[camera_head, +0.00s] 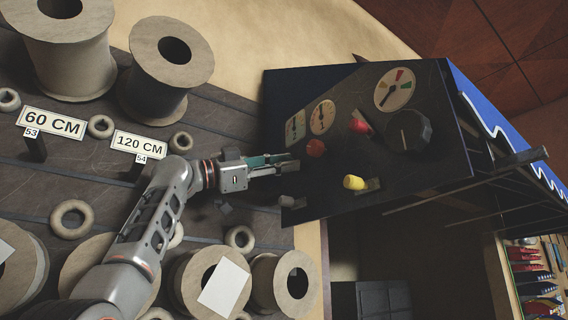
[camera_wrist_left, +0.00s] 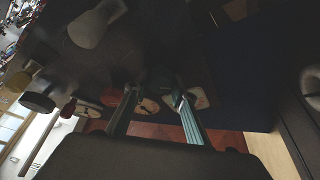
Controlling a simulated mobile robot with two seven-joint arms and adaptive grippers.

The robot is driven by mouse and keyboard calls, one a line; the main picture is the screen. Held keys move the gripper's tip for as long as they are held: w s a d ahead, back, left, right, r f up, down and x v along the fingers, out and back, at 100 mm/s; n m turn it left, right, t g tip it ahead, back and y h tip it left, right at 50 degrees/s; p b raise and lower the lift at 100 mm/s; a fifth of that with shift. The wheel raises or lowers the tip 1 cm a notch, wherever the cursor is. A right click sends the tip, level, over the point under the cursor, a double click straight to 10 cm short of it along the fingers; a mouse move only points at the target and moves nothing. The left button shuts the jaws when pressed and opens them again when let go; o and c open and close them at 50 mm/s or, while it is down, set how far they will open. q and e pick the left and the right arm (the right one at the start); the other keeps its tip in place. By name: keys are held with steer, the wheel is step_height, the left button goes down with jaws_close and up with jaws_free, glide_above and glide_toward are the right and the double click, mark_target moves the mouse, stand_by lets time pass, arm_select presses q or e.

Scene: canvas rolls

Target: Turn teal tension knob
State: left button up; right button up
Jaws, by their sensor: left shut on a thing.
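The dark control panel (camera_head: 345,130) fills the middle of the head view. My left gripper (camera_head: 291,163) reaches its left side from the left, with its fingertips at the panel face. It is shut on the teal tension knob, which is mostly hidden between the fingers. Teal shows along the fingers in both views. In the left wrist view, the two fingers of the left gripper (camera_wrist_left: 156,98) point at the dark panel face, and the knob is too dark to make out clearly. My right gripper is not in view.
Near the gripper on the panel are an orange-red knob (camera_head: 316,147), a red knob (camera_head: 360,126), a yellow knob (camera_head: 353,182), a pale knob (camera_head: 288,201) and a large black dial (camera_head: 408,131). Cardboard rolls (camera_head: 172,60) and rings stand on the dark slatted surface to the left.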

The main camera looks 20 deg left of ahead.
arm_select(q)
steer(key=o, duration=1.1)
steer(key=shift+n, duration=0.4)
